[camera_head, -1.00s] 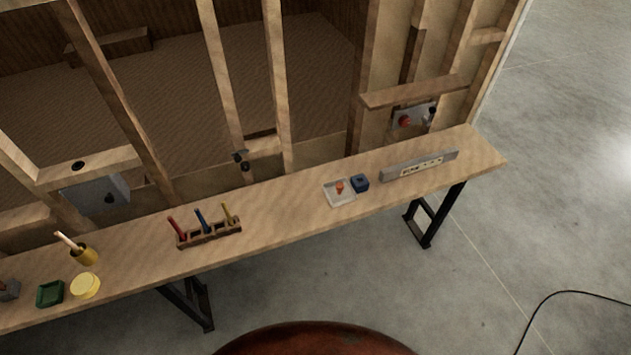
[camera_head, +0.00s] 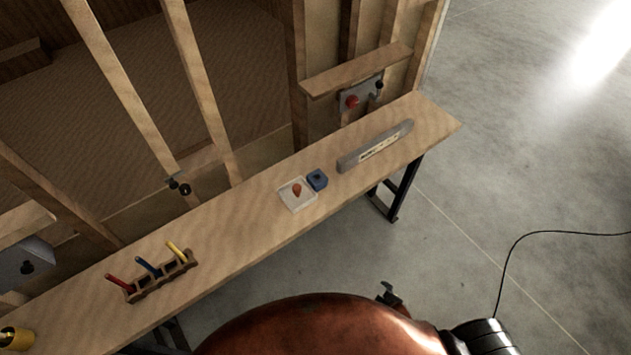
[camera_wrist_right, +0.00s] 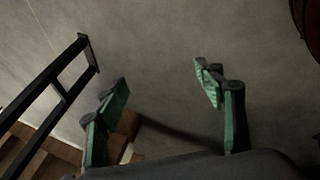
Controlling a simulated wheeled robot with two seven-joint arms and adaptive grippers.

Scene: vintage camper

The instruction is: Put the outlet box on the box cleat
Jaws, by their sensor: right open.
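My right gripper (camera_head: 388,293) shows only as a small dark part past my red-brown body, away from the bench over the floor. In the right wrist view it is open and empty, its green-padded fingers (camera_wrist_right: 163,85) wide apart. My left gripper is out of view.
The bench (camera_head: 240,220) also holds the pale tray (camera_head: 285,190) with an orange piece, a long grey bar (camera_head: 360,155) and a rack (camera_head: 165,281) of tools. A wooden ledge (camera_head: 355,72) overhangs a panel with a red knob (camera_head: 352,101). Floor at right is mostly clear.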

